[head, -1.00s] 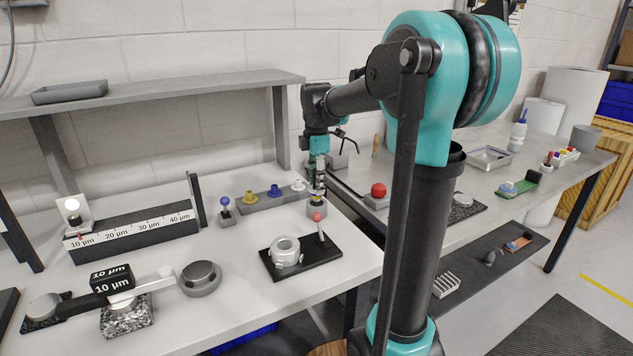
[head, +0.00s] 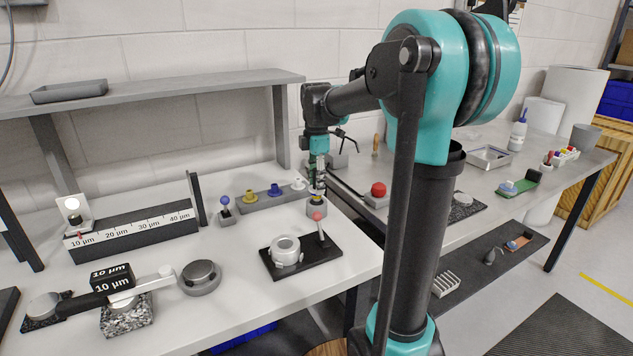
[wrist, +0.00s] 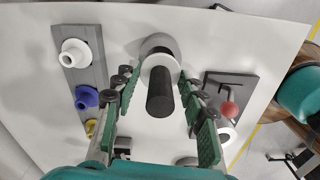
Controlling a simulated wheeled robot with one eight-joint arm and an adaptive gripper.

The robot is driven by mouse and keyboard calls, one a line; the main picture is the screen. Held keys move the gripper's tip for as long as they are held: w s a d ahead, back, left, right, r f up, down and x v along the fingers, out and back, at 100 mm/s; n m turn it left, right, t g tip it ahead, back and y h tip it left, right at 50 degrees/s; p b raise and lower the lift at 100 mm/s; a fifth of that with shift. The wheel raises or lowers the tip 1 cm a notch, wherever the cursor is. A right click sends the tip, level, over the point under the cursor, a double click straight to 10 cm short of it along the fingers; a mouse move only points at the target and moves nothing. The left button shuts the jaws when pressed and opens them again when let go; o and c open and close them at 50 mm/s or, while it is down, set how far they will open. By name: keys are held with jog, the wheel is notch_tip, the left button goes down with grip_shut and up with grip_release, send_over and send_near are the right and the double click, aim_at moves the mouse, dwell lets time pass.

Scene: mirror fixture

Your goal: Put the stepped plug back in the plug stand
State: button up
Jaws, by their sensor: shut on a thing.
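The stepped plug (wrist: 160,92), with a black handle and a white flange, is between the fingers of my gripper (wrist: 158,98) in the wrist view. My gripper is shut on it. The grey round plug stand (wrist: 158,42) shows behind the white flange. In the head view my gripper (head: 317,184) points down just above the plug stand (head: 316,208) near the table's right edge. The plug's lower end is hidden, so I cannot tell whether it touches or enters the stand.
A grey rack (head: 262,202) with yellow, blue and white flanged pieces is left of the stand. A black base (head: 318,257) with a white ring and a red-knobbed post is in front. A red button (head: 378,189) is to the right.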

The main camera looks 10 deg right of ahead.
jog(key=shift+f, duration=2.1)
jog(key=o, duration=1.4)
